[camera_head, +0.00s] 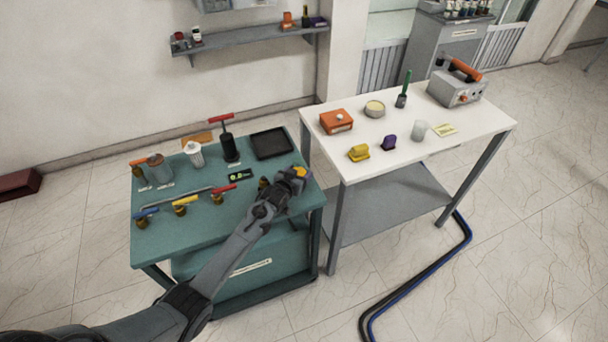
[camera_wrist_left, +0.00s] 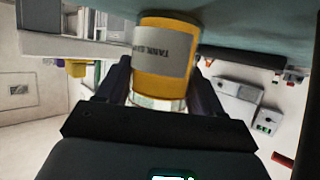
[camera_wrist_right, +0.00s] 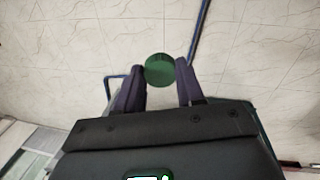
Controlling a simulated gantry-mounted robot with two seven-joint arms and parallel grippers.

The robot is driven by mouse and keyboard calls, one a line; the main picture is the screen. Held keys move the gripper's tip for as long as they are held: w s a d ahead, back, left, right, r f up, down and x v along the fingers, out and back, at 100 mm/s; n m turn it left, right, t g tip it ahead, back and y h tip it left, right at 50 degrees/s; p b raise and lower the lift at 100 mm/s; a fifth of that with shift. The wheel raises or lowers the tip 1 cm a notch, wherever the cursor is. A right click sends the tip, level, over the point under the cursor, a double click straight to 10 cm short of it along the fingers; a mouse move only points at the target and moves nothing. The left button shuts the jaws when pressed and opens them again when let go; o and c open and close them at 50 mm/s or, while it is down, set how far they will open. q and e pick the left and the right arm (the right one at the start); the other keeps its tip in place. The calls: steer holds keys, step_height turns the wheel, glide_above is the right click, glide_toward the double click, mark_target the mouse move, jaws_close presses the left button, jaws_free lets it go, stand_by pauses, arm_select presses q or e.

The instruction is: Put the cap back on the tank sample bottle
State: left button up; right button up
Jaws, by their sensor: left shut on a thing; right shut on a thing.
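My left gripper (camera_head: 298,177) is above the right end of the teal cart. It is shut on the tank sample bottle (camera_wrist_left: 165,62), an orange-yellow bottle with a grey label, partly readable as "TANK". A small yellow part of the bottle (camera_head: 300,171) shows in the head view. In the left wrist view the cart's teal surface is beyond the bottle, and I cannot tell whether they touch. My right gripper (camera_wrist_right: 160,78) is shut on a round green cap (camera_wrist_right: 160,70), with marble floor behind it. The right arm is out of the head view. The bottle's opening is not clearly visible.
The teal cart (camera_head: 215,215) holds valves with coloured handles, a black tray (camera_head: 272,143), a white container (camera_head: 194,153) and a black pump-like tool (camera_head: 229,148). The white table (camera_head: 450,130) to the right carries several small items. Hoses (camera_head: 440,260) lie on the floor.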

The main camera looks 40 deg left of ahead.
mark_target(296, 168)
arm_select(q)
steer(key=shift+r, duration=0.15)
steer(key=shift+r, duration=0.55)
arm_select(e)
steer(key=shift+r, duration=0.15)
arm_select(q)
step_height(296, 168, up, 3)
steer(key=shift+f, duration=0.2)
arm_select(e)
steer(key=shift+r, duration=0.15)
arm_select(q)
steer(key=d+r, duration=0.7)
steer(key=d, duration=0.4)
steer(key=shift+w+d+p, duration=0.2)
steer(key=shift+d+p, duration=0.15)
steer(key=shift+p, duration=0.05)
arm_select(e)
steer(key=shift+r, duration=0.15)
arm_select(q)
steer(key=o, duration=0.6)
steer(key=c, duration=0.9)
steer(key=shift+f, duration=0.1)
